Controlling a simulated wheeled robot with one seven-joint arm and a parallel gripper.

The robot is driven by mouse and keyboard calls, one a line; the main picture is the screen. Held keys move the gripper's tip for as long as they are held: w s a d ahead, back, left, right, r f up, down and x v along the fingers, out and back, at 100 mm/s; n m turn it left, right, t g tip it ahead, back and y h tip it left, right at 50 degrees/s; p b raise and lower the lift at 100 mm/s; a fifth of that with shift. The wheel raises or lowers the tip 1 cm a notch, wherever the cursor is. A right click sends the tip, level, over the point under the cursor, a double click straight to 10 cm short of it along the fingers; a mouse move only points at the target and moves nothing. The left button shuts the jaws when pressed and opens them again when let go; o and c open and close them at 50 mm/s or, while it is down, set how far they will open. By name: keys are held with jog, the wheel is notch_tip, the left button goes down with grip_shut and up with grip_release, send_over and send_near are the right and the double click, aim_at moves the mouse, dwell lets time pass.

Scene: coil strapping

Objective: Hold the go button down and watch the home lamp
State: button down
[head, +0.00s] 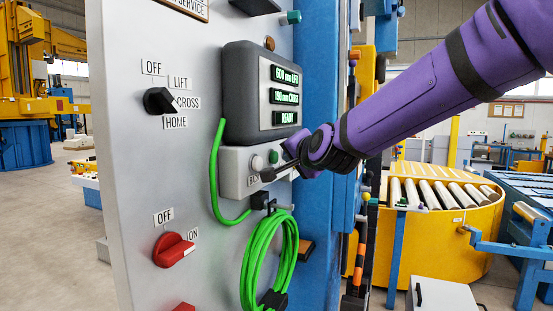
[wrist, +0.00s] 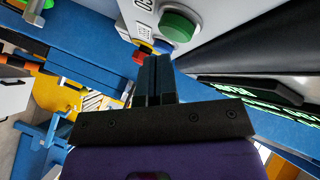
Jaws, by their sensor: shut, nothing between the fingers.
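A grey control box on the panel carries a green round button (head: 273,157) and a pale, unlit-looking dome (head: 257,163) beside it. The green button also shows in the wrist view (wrist: 180,27). My gripper (head: 268,175) is shut and empty, its tips close to the box face below the dome and button. In the wrist view the closed fingers (wrist: 153,62) end beside the green button, apart from it in the picture. I cannot tell whether they touch anything. No lamp labelled home is readable.
A display box (head: 284,97) above reads 600 mm LIFT, 130 mm CROSS and READY in green. A black selector (head: 158,101) and red switch (head: 174,249) are on the panel. A green cable coil (head: 268,250) hangs below. A yellow roller table (head: 440,230) stands right.

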jog(key=shift+a, duration=0.15)
jog(key=shift+w+a, duration=0.15)
jog(key=shift+a, duration=0.05)
